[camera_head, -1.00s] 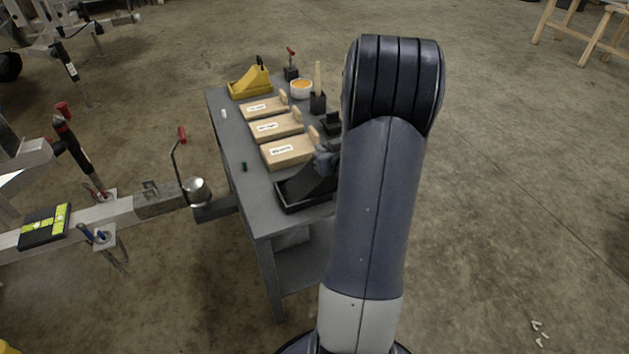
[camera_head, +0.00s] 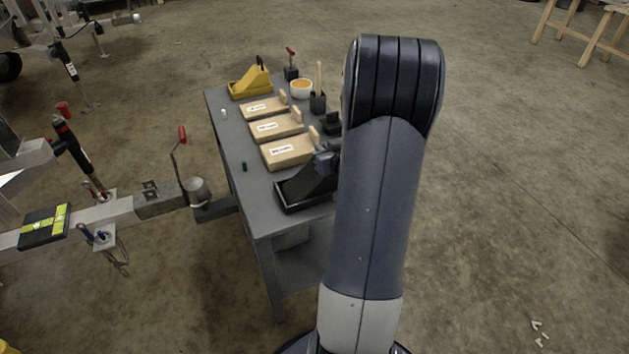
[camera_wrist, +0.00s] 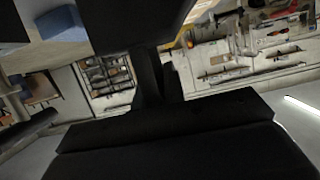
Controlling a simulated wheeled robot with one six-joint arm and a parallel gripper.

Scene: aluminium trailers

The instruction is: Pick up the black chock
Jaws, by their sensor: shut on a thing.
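The black chock (camera_head: 312,186) is a dark wedge at the near right corner of the grey table in the head view, in or just over a black tray (camera_head: 291,208). My gripper (camera_head: 326,162) is shut on the upper part of the chock. My arm hides the right side of both. In the wrist view a large black surface, probably the chock (camera_wrist: 170,150), fills the bottom. I cannot tell whether the chock is clear of the tray.
On the grey table (camera_head: 228,150) are wooden boxes (camera_head: 290,151) with labels, a yellow chock (camera_head: 254,80) in its holder and a white tub (camera_head: 301,88). A trailer drawbar (camera_head: 150,205) with a jack stands close at the left. Floor at the right is open.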

